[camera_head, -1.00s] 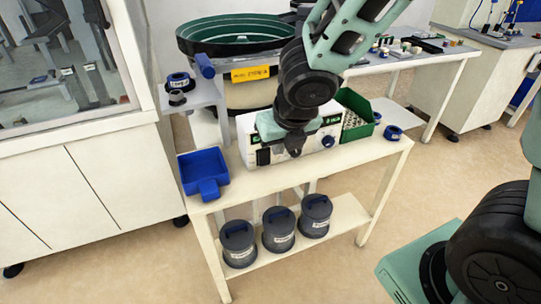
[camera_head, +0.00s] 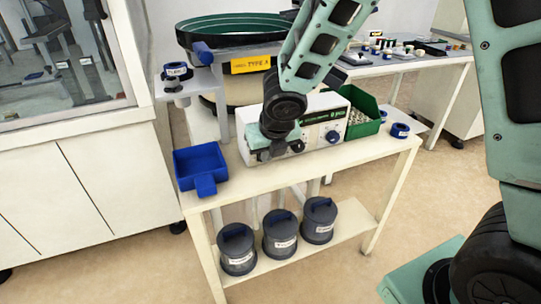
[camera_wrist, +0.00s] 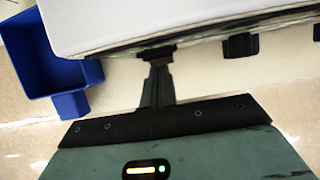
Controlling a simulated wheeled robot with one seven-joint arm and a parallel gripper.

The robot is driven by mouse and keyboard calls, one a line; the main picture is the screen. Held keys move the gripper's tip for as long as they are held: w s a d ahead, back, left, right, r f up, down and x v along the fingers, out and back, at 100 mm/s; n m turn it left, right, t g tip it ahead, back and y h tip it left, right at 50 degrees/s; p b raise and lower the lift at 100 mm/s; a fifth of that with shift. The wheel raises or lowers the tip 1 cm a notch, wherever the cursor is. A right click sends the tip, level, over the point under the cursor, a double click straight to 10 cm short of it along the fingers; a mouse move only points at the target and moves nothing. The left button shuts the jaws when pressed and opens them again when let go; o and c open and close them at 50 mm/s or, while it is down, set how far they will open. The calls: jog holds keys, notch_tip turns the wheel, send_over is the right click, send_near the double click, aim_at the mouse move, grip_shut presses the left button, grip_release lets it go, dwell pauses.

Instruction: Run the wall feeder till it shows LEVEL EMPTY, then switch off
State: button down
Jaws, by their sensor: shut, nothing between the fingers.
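The bowl feeder (camera_head: 232,28), with a dark green bowl and a yellow TYPE A label (camera_head: 251,64), stands behind a small cream bench. Its white control box (camera_head: 320,118) sits on the bench, with a dark blue knob (camera_head: 332,137) at the right of its front. My gripper (camera_head: 266,154) is at the left part of the box's front and hides that part of the panel. In the wrist view my gripper (camera_wrist: 158,62) is shut and empty, with its tips at the edge of the white box (camera_wrist: 150,18). I cannot tell whether they touch it. No level readout is legible.
A blue tray (camera_head: 200,163) lies left of the box. A green bin (camera_head: 362,112) of small parts and a blue-ringed spool (camera_head: 400,131) are to the right. Several grey lidded containers stand on the lower shelf (camera_head: 345,224). The bench front strip is clear.

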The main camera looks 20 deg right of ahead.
dwell(0.3)
jog(key=f+b, duration=0.1)
jog(key=b, duration=0.2)
jog(key=shift+w+t+b, duration=0.2)
jog(key=shift+t+b, duration=0.1)
jog(key=shift+b, duration=0.1)
jog(key=shift+r+p, duration=0.4)
jog(key=shift+p, duration=0.15)
jog(key=shift+r, duration=0.1)
jog(key=shift+r+p, duration=0.75)
jog(key=shift+p, duration=0.15)
